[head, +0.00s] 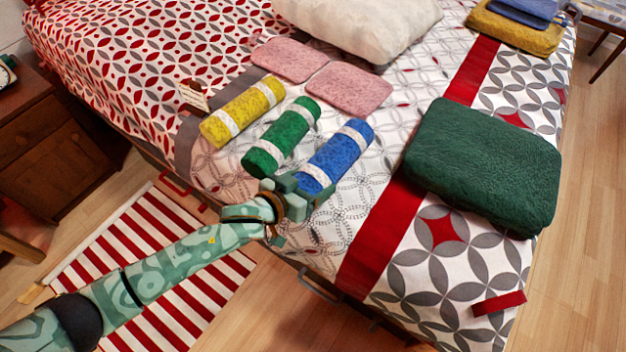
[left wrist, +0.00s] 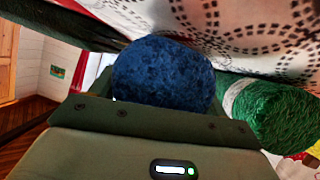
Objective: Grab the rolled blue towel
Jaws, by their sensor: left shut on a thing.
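The rolled blue towel (head: 340,152) with white bands lies on the bed, rightmost of three rolled towels. My left gripper (head: 305,188) is shut on its near end. In the left wrist view the blue roll's round end (left wrist: 163,72) sits just past the gripper's edge (left wrist: 150,120), filling the middle. The fingertips are largely hidden in both views. The rolled green towel (head: 282,137) lies just left of the blue one; it also shows at the right of the left wrist view (left wrist: 285,112). My right gripper is not in view.
A rolled yellow towel (head: 243,110) lies left of the green one, beside a small card (head: 193,97). Folded pink cloths (head: 348,90) lie behind. A folded dark green blanket (head: 482,165) lies to the right. A wooden nightstand (head: 50,150) stands left of the bed.

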